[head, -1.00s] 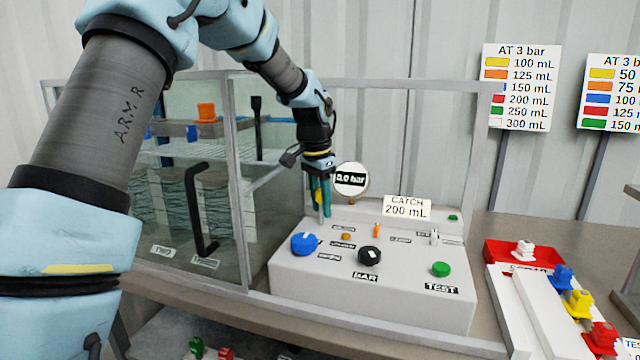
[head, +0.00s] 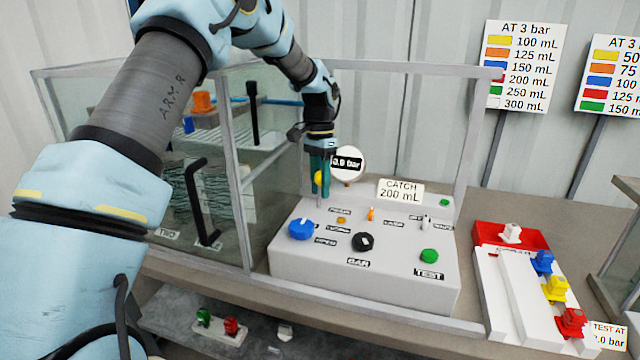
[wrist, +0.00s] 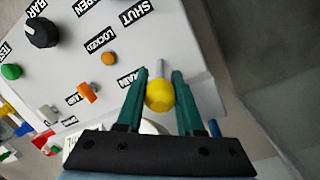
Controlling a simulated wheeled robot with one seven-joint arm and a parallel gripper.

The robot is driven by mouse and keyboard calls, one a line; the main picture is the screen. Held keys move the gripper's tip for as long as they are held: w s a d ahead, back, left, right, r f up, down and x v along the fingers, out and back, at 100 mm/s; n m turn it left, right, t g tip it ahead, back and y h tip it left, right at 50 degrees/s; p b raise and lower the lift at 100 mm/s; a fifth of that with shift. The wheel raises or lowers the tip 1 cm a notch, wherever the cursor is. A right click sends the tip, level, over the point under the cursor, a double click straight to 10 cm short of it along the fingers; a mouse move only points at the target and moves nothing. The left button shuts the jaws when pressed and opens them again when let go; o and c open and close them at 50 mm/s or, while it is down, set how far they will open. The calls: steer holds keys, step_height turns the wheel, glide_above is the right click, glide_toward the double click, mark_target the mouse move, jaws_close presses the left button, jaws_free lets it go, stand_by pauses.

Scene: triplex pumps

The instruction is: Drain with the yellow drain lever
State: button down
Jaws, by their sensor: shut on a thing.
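The yellow drain lever is a round yellow knob on a thin grey stem at the back left of the pale control box. In the wrist view the yellow knob (wrist: 160,96) sits between the two green fingers of my gripper (wrist: 158,98), with the stem reaching past the fingertips. In the head view my gripper (head: 320,172) points down and is shut on the yellow lever (head: 318,178), which is partly hidden by the fingers. The stem looks close to upright in the head view. The CATCH 200 mL sign (head: 401,189) stands behind the box.
The box carries a blue knob (head: 301,229), a black knob (head: 363,242), a green TEST button (head: 429,256) and a small orange lever (head: 371,213). A round gauge (head: 348,164) stands just behind my gripper. A glass case frame (head: 240,190) is close on the left.

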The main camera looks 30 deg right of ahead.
steer(key=c, duration=0.5)
jaws_free()
steer(key=shift+c, duration=0.2)
steer(key=r+b, duration=0.1)
steer(key=r, duration=0.2)
steer(key=w+r, duration=0.1)
steer(key=r, duration=0.2)
steer(key=r+b, duration=0.1)
steer(key=r, duration=0.2)
steer(key=shift+w+d+r+b, duration=0.3)
steer(key=shift+d+r, duration=0.05)
steer(key=shift+d, duration=0.05)
steer(key=shift+r, duration=0.45)
